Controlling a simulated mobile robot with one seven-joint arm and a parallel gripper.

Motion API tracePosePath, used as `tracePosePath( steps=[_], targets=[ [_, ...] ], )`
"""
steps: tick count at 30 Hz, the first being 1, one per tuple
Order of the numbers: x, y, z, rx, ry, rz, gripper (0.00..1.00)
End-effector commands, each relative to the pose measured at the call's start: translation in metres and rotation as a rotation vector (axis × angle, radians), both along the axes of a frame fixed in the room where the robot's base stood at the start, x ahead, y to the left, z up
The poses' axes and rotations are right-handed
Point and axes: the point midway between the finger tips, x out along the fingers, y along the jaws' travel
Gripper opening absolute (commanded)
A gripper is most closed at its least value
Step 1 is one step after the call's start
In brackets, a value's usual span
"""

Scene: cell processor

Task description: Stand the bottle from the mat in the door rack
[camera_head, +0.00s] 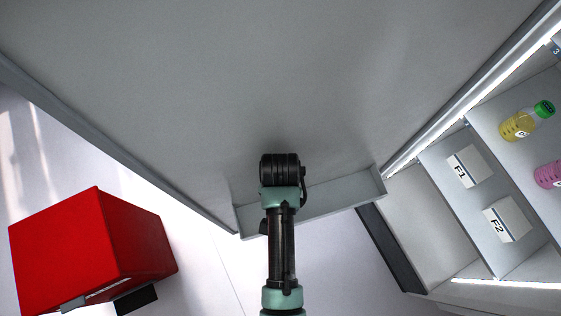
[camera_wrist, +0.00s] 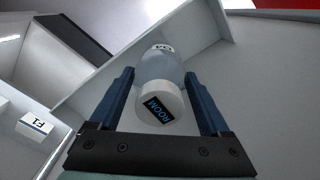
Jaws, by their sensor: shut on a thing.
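The bottle (camera_wrist: 160,69) shows in the wrist view, with a pale, see-through body and a white cap marked "ROOM". The two blue fingers of my gripper (camera_wrist: 159,76) are shut on it from both sides, near the cap. The cap faces the wrist camera, and the bottle's base is out of sight. The door rack (camera_head: 343,196) is a grey trough along the lower edge of the open door in the head view. Its pale wall (camera_wrist: 112,66) lies around the bottle's far end in the wrist view; I cannot tell if the bottle touches its floor. My arm hides gripper and bottle in the head view.
The grey door panel (camera_head: 200,80) fills the upper head view. Lit shelves at the right hold white boxes F1 (camera_head: 467,166) and F2 (camera_head: 508,219), a yellow bottle (camera_head: 520,125) with a green cap and a pink bottle (camera_head: 548,175). A red box (camera_head: 60,250) stands lower left.

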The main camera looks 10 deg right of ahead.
Motion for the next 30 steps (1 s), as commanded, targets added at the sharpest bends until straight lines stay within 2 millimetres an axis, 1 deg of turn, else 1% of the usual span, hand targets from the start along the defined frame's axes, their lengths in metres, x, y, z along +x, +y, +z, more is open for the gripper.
tracePosePath(
  steps=[5,12,16,23,27,28,30],
  targets=[
    [0.001,-0.001,-0.013,0.0,-0.004,-0.001,0.0],
    [0.002,-0.001,-0.043,-0.001,-0.004,0.0,0.0],
    [0.005,0.0,-0.048,0.0,-0.007,-0.001,0.0],
    [0.005,0.0,-0.049,-0.001,-0.008,-0.001,0.0],
    [0.005,0.0,-0.053,0.0,-0.007,0.0,0.0],
    [0.004,0.0,-0.052,0.0,-0.006,0.0,0.86],
    [0.004,0.0,-0.052,-0.001,-0.005,0.0,0.98]
  ],
)
